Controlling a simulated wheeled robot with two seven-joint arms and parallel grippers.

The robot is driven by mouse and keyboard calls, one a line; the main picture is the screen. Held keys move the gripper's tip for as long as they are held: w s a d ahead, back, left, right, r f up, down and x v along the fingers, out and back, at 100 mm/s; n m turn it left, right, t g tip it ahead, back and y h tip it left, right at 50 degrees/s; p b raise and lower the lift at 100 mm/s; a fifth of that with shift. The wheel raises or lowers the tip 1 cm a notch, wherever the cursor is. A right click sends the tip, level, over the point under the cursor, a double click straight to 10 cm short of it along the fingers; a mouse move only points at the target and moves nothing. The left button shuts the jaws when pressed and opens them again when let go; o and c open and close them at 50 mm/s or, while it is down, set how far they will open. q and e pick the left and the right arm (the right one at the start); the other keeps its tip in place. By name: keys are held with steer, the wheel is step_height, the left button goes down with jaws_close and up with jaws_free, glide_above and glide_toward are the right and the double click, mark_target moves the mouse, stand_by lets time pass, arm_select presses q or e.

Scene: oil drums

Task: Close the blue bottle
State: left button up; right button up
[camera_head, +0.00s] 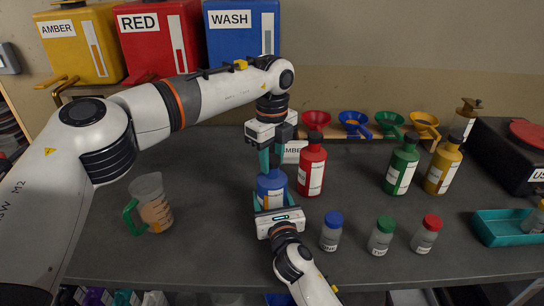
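The blue bottle (271,183) stands upright on the dark bench, in front of and left of the red bottle. My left gripper (269,166) points straight down over it, its teal fingers at the bottle's top. The fingers hide the bottle's neck and any cap, so I cannot tell whether they are shut on something. My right gripper (272,199) comes from the front, low at the bottle's body, with its fingers on either side of it. Its housing hides the bottle's lower part.
A red bottle (311,167) stands close at the right of the blue one. Green (402,167) and amber (444,166) bottles stand further right. Several small capped jars (331,232) stand at front right. A beaker (152,207) stands left. Coloured funnels (354,122) line the back.

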arm_select(q)
steer(key=shift+c, duration=0.7)
steer(key=m, duration=0.6)
steer(key=shift+m, duration=0.4)
steer(key=m, duration=1.8)
steer(key=shift+m, duration=0.4)
steer(key=o, duration=1.1)
steer(key=shift+o, duration=0.2)
step_height(320, 180, up, 12)
